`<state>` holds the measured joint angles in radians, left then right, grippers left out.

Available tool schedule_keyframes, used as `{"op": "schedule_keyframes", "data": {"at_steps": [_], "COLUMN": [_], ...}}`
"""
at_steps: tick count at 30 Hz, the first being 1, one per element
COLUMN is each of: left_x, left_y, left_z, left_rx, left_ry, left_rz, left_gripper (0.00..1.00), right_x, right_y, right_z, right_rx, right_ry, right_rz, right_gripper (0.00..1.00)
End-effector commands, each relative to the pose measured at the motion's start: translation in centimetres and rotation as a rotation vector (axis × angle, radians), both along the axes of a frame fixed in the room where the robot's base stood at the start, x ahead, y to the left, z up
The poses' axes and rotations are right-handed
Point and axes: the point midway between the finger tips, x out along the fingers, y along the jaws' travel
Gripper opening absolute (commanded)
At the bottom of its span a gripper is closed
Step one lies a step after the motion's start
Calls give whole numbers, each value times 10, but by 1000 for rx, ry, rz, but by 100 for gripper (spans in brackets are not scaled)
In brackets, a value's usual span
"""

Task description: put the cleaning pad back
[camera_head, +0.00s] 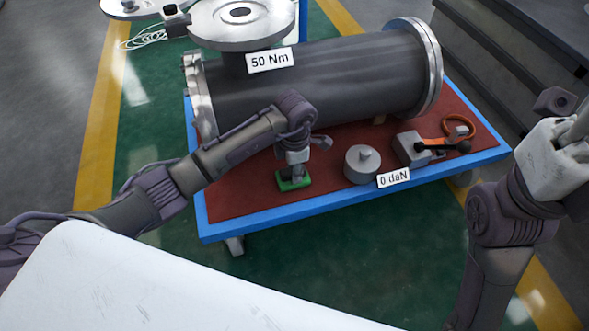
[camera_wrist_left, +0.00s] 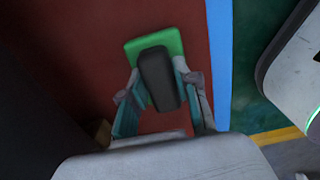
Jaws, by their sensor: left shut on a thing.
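The cleaning pad (camera_head: 293,181) is a green rectangular pad with a dark block-shaped handle. It is at the red table top, left of the grey cylinder, in the head view. My left gripper (camera_head: 298,160) is above it, with its fingers on the handle. In the left wrist view the green pad (camera_wrist_left: 134,47) shows behind the dark handle (camera_wrist_left: 159,79), and the two fingers of my left gripper (camera_wrist_left: 161,100) are on either side of the handle. I cannot tell whether the pad touches the table. My right arm is at the right, but its fingertips are not clearly visible.
The table (camera_head: 235,203) has a red top and blue rim. A large dark flanged shell (camera_head: 320,80) lies along its back, labelled "50 Nm". A grey cylinder (camera_head: 362,165) labelled "0 daN" and a grey block (camera_head: 411,149) with a black-and-orange handle stand to the right.

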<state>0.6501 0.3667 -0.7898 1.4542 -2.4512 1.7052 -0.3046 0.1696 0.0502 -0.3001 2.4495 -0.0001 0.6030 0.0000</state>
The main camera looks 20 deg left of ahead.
Motion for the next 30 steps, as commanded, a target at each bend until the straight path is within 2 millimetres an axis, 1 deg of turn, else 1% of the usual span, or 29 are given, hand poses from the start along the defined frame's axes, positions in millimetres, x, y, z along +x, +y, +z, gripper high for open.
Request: {"op": "schedule_keyframes", "data": {"at_steps": [2, 3, 5, 6, 7, 14, 17, 19, 21, 23, 27, 30], "left_x": [0, 0, 0, 0, 0, 0, 0, 0, 1, 1, 1, 1], "left_y": [0, 0, 0, 0, 0, 0, 0, 1, 1, 1, 1, 1], "left_z": [-3, -2, -2, -2, -2, -2, 2, 10, 23, 36, 68, 88], "left_rx": [1, 1, 1, 1, 1, 1, -1, 1, 1, 1, 2, 1], "left_ry": [-1, -1, 1, 1, 1, 1, 1, -1, -3, -4, -3, -3], "left_rz": [0, 0, 0, 0, 0, 0, 0, 0, -2, -1, -1, -1], "left_gripper": [0, 37, 47, 54, 56, 56, 56, 56, 56, 56, 56, 56], "right_x": [0, 0, 0, 0, 0, 0, -1, -1, 4, 6, 9, 9], "right_y": [0, 0, 0, 0, 0, 0, 0, 0, -1, -1, -3, -4], "right_z": [-1, 1, 1, 0, 0, 0, 3, 7, -1, -3, -11, -17], "right_rx": [-1, -1, -1, -1, 0, 0, 0, 2, 2, 3, 7, 10], "right_ry": [-3, -4, -3, -2, -2, -2, -4, -8, 35, 60, 113, 147], "right_rz": [0, -1, 0, 0, 0, 0, 0, 1, 1, 3, 5, 8], "right_gripper": [40, 40, 40, 40, 40, 40, 40, 40, 40, 40, 40, 40]}}
